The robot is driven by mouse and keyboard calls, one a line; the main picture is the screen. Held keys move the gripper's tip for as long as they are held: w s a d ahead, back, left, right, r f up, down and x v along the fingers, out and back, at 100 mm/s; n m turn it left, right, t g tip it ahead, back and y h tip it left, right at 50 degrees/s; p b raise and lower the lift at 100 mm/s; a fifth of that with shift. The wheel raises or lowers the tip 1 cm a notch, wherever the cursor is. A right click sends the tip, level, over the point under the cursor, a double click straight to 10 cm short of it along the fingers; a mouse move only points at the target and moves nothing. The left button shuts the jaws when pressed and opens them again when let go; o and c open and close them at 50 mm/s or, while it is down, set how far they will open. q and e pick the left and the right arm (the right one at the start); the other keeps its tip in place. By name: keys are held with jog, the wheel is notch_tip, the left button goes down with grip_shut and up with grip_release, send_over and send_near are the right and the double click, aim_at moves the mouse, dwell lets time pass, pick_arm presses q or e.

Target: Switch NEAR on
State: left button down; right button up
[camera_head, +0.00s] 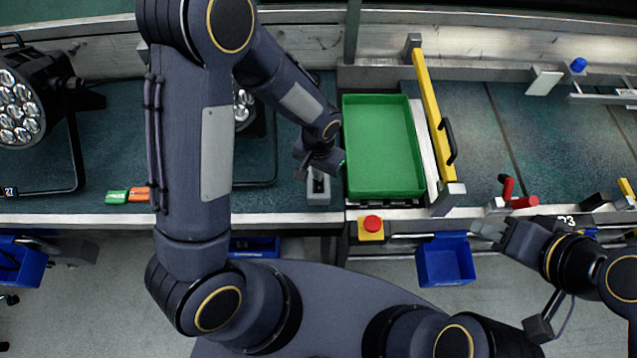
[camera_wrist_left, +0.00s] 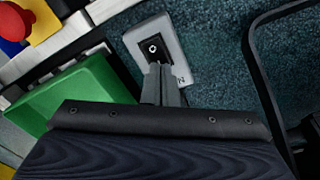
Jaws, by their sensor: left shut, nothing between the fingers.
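A small grey switch box (camera_head: 318,197) with a black switch plate sits on the teal bench top, left of the green tray. It also shows in the left wrist view (camera_wrist_left: 135,38), with a round metal-ringed switch (camera_wrist_left: 154,47) on its black plate. A label on the box is partly hidden, so I cannot read it in full. My left gripper (camera_head: 316,171) is shut and empty at the box. In the left wrist view its fingertips (camera_wrist_left: 159,68) are over the lower part of the black plate, just below the switch; contact is unclear. My right gripper (camera_head: 487,232) is near the bench's front edge.
A green tray (camera_head: 347,145) stands right of the box, beside a yellow bar (camera_head: 428,90). A red stop button (camera_head: 372,223) is at the front edge. A par can (camera_head: 20,110) stands far left; another (camera_head: 243,105) is partly behind my left arm.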

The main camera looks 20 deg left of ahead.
pick_arm(q)
jog(key=shift+f+b, duration=0.6)
jog(key=shift+f, duration=0.1)
jog(key=shift+r, duration=0.2)
jog(key=shift+r+p, duration=2.45)
jog(key=shift+r, duration=0.95)
jog(key=s+a+r+n+t+h, duration=0.2)
jog(key=s+a+r, duration=0.2)
jog(key=r, duration=0.4)
jog(key=s+a+r+n+t+h, duration=0.1)
jog(key=s+a+r, duration=0.35)
jog(key=r, duration=0.45)
jog(key=s+r+n+t, duration=0.1)
jog(key=s+r+t, duration=0.1)
jog(key=s, duration=0.5)
jog(key=shift+s+a+r+t+h, duration=0.3)
jog(key=shift+s+a+r+h, duration=0.1)
jog(key=shift+r, duration=0.15)
